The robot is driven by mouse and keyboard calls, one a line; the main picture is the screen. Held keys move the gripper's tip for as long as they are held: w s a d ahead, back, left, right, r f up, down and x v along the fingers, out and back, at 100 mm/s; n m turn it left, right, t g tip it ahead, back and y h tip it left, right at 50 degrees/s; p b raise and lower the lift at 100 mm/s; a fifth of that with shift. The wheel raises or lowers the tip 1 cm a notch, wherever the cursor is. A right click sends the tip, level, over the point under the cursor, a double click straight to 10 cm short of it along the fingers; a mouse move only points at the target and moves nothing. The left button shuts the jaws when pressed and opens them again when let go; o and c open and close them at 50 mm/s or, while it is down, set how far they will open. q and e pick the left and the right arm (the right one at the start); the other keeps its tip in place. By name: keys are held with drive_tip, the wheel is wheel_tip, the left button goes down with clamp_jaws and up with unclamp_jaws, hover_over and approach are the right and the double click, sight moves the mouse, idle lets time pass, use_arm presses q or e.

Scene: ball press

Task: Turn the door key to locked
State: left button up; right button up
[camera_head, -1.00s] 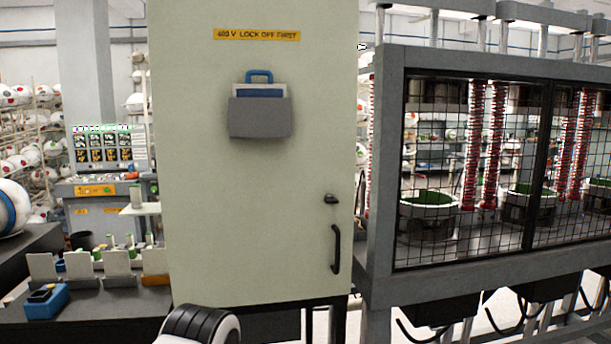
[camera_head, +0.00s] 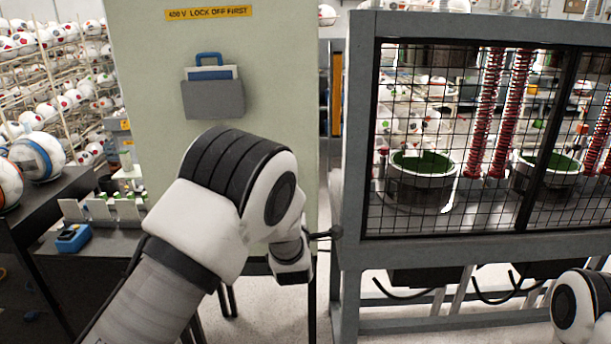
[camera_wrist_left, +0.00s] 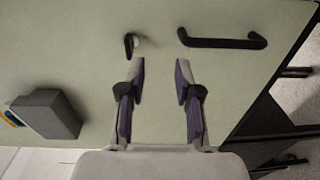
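The pale green cabinet door (camera_head: 150,120) carries a small dark key (camera_wrist_left: 129,45) and a black bar handle (camera_wrist_left: 222,42), which shows in the left wrist view to the right of the key. In the head view my left arm hides both. My left gripper (camera_wrist_left: 160,66) is open and empty in front of the door, its fingertips pointing toward the strip between key and handle. The left-hand fingertip appears just below the key in the picture; I cannot tell whether they touch. My right gripper is out of view; only part of my right arm shows at lower right.
A grey document pocket (camera_head: 212,98) hangs on the door below a yellow label (camera_head: 207,14); the pocket also shows in the left wrist view (camera_wrist_left: 48,113). A mesh-fronted press frame (camera_head: 357,130) stands close on the right. A dark bench (camera_head: 75,260) is at the left.

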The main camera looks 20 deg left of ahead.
use_arm(q)
wheel_tip(320, 180, up, 5)
drive_tip(key=a+p, duration=0.1)
drive_tip(key=a, duration=0.1)
drive_tip(key=shift+t, duration=0.3)
drive_tip(key=p+x, duration=0.1)
drive_tip(key=x, duration=0.1)
drive_tip(key=d+p+x, duration=0.1)
drive_tip(key=x, duration=0.2)
drive_tip(key=p+x, duration=0.1)
drive_tip(key=x, duration=0.1)
drive_tip(key=shift+w+d+f, duration=0.2)
drive_tip(key=shift+w+f, duration=0.2)
drive_tip(key=shift+w, duration=0.05)
drive_tip(key=shift+s+a, duration=0.25)
drive_tip(key=shift+a, duration=0.1)
drive_tip(key=shift+w+d+f, duration=0.1)
clamp_jaws()
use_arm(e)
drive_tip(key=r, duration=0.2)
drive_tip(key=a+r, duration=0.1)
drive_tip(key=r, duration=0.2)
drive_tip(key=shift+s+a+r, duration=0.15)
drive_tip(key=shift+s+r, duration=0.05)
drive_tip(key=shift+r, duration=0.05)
